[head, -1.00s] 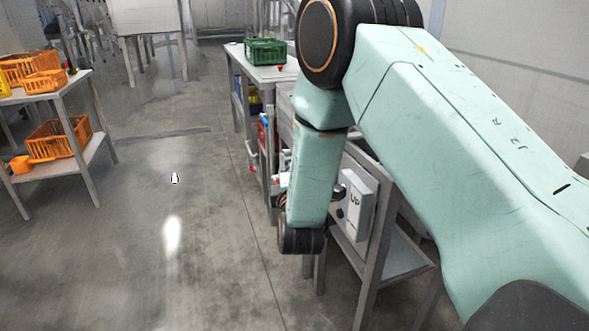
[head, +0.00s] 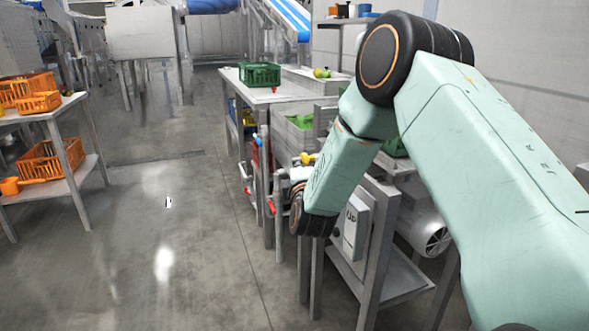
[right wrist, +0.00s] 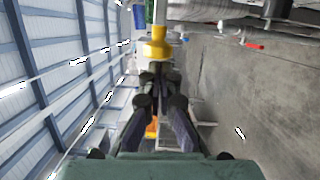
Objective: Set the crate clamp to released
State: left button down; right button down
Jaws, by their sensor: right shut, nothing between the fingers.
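My right gripper (right wrist: 155,78) is shut and empty in the right wrist view. Its fingertips are just below a yellow knob-like part (right wrist: 155,46) on a pale stem; I cannot tell whether they touch. In the head view the gripper (head: 282,182) is partly hidden by my right wrist, at the near end of the bench row. The yellow part (head: 307,158) shows small just above it. Red-ended fittings (head: 271,206) are close by. I cannot tell for sure which part is the crate clamp, nor its setting. My left gripper is not in view.
A green crate (head: 260,74) stands on the bench behind. A grey box marked UP (head: 353,227) is fixed to the near bench frame. Orange crates (head: 48,160) are on a shelf table at the left. The floor between is clear.

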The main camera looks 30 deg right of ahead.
aim_at(311, 160)
jog(key=d+p, duration=0.2)
jog(key=s+d+p, duration=0.1)
jog(key=p, duration=0.1)
jog(key=shift+d+r, duration=0.15)
jog(key=shift+d, duration=0.25)
jog(key=shift+s+d+p, duration=0.2)
jog(key=shift+d+p, duration=0.5)
jog(key=shift+d, duration=0.1)
jog(key=shift+f, duration=0.2)
